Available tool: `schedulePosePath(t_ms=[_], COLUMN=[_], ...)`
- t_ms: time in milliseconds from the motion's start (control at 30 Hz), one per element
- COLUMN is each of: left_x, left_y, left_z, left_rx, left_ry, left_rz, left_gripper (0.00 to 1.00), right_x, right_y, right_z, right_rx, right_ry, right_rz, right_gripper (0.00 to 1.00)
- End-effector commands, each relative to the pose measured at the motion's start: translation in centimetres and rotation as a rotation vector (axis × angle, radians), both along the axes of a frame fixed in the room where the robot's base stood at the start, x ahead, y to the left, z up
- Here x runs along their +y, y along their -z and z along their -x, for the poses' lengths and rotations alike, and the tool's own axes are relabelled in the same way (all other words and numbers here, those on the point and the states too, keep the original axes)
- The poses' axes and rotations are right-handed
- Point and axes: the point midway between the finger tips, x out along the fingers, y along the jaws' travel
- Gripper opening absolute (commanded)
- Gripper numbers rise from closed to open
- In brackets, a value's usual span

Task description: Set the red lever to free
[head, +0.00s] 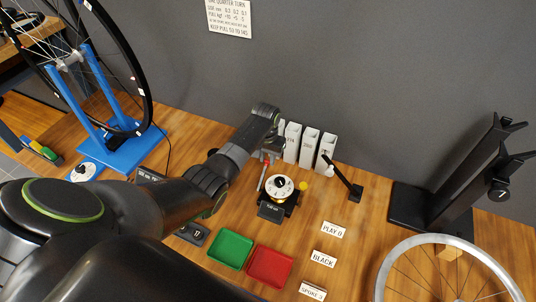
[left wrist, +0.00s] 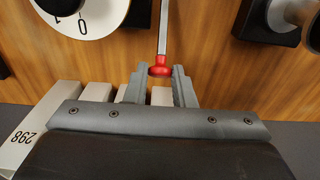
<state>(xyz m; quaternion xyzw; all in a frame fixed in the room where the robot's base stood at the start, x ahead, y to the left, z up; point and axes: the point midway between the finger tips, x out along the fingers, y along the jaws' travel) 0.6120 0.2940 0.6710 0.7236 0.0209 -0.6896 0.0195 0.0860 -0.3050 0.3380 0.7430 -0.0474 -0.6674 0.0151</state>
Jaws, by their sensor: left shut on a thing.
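The red lever's knob (left wrist: 159,71) shows in the left wrist view at the end of a thin metal rod. My left gripper (left wrist: 160,88) has a finger on each side of the knob and is shut on it. In the head view my left gripper (head: 270,153) is at the back of the bench, left of the white blocks, and its fingers are small and partly hidden. A white dial (head: 280,187) on a black base stands beside the lever. The dial also shows at the top left of the left wrist view (left wrist: 82,18). My right gripper is not in view.
White upright blocks (head: 309,146) stand close behind the dial, with a black lever (head: 344,178) to their right. A green tray (head: 230,249) and a red tray (head: 269,266) lie in front. A blue wheel stand (head: 132,150) is left; a black stand (head: 412,204) is right.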

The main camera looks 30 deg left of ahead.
Motion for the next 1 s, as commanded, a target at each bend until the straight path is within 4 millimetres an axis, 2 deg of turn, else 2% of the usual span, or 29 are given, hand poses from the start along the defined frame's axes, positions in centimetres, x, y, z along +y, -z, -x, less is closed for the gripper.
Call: schedulePosePath(t_ms=[33, 500, 700, 1000], left_x=[0.0, -0.2, -0.3, -0.4], left_y=[-0.7, -2.4, -2.7, -2.8], left_z=[0.3, 3.0, 4.7, 7.3], left_rx=[-0.017, -0.277, -0.424, -0.649], left_ry=[0.0, -0.001, -0.001, -0.001], left_rz=[-0.001, -0.015, -0.024, -0.037], left_gripper=[0.0, 0.0, 0.0, 0.0], right_x=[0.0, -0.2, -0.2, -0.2], right_y=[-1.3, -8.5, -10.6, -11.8], right_z=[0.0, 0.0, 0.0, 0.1], right_rx=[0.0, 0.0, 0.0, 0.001], right_ry=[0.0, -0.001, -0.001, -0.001], right_rz=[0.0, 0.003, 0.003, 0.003], right_gripper=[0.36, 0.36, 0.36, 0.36])
